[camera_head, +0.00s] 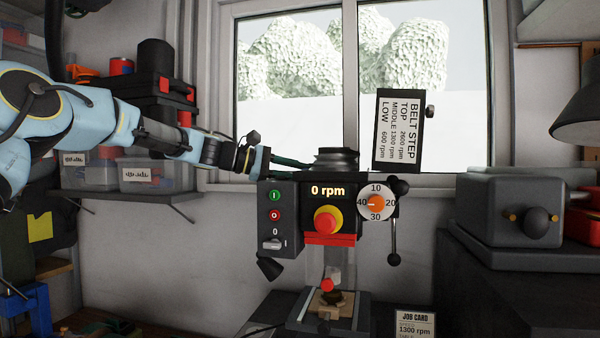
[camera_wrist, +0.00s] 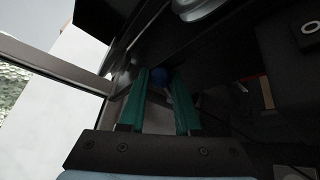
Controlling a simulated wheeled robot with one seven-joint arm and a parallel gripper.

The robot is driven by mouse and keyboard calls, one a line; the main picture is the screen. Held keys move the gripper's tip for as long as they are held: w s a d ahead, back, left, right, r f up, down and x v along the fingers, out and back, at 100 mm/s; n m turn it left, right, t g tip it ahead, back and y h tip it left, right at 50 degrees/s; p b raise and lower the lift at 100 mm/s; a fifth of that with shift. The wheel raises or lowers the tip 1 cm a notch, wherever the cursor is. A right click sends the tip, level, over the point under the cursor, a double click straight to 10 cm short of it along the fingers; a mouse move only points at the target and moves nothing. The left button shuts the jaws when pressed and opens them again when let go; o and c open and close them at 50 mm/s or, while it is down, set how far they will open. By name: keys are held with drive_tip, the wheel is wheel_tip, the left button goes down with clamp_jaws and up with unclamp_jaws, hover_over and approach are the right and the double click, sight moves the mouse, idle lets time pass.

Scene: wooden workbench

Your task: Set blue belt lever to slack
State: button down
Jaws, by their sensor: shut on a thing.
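The drill press (camera_head: 290,205) stands in front of the window, and its display reads 0 rpm. The blue knob (camera_wrist: 158,75) of the belt lever shows in the wrist view between the green fingertips of my gripper (camera_wrist: 162,85). My gripper is shut on it. In the head view my gripper (camera_head: 292,163) reaches in from the left at the top of the press, beside the grey stepped pulley (camera_head: 336,158). The lever is hidden there. Part of the pulley (camera_wrist: 205,8) shows at the top of the wrist view. The lever's setting cannot be read.
A raised cover with a belt step chart (camera_head: 397,131) stands right of the pulley. A red stop button on yellow (camera_head: 328,220) and a dial (camera_head: 376,204) are on the press front. A job card (camera_head: 415,323) reads 1300 rpm. A grey machine (camera_head: 509,207) stands right.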

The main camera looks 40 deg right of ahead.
drive_tip(key=shift+w+d+r, duration=0.1)
drive_tip(key=shift+r, duration=0.4)
drive_tip(key=m+h+b, duration=0.1)
drive_tip(key=b, duration=0.5)
drive_tip(key=a+f+m+h+b, duration=0.1)
drive_tip(key=m+b, duration=0.1)
drive_tip(key=b, duration=0.4)
drive_tip(key=s+f+m+g+h+b, duration=0.1)
drive_tip(key=m+b, duration=0.1)
drive_tip(key=b, duration=0.4)
drive_tip(key=shift+a+f, duration=0.15)
drive_tip(key=shift+a, duration=0.1)
drive_tip(key=c, duration=1)
unclamp_jaws()
drive_tip(key=o, duration=0.4)
